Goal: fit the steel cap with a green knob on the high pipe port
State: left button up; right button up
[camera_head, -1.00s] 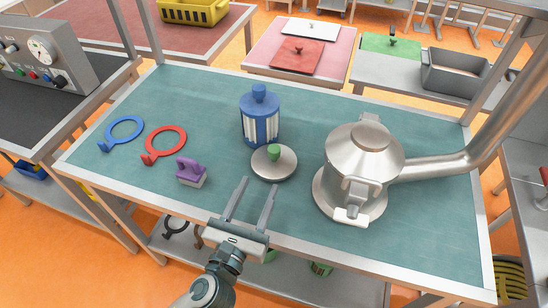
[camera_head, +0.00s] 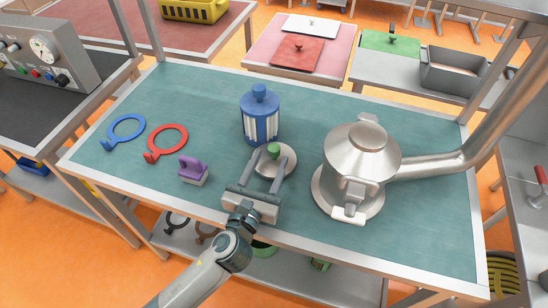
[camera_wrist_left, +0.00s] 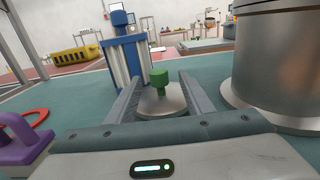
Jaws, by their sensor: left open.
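The steel cap (camera_head: 268,168) lies on the teal table with its green knob (camera_head: 274,150) upright. It also shows in the left wrist view (camera_wrist_left: 150,108), with the knob (camera_wrist_left: 159,77). My left gripper (camera_head: 266,160) is open, low over the table, with its two fingers reaching over the cap on either side of the knob. The fingers look apart from the knob. A steel vessel (camera_head: 356,165) with a side pipe (camera_head: 432,166) stands to the right. I cannot make out a high pipe port for certain. My right gripper is not in view.
A blue and white canister (camera_head: 260,118) stands just behind the cap. A purple-handled block (camera_head: 193,170), a red ring (camera_head: 166,139) and a blue ring (camera_head: 126,127) lie to the left. The back left of the table (camera_head: 190,90) is clear.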

aim_at(272, 156)
pick_arm(q)
jog(key=shift+f+p+x, duration=0.25)
jog(key=shift+p+x, duration=0.05)
jog(key=shift+x, duration=0.95)
jog(key=shift+f+p+x, duration=0.25)
jog(key=shift+x, duration=1.05)
jog(key=shift+a, duration=0.1)
grip_shut()
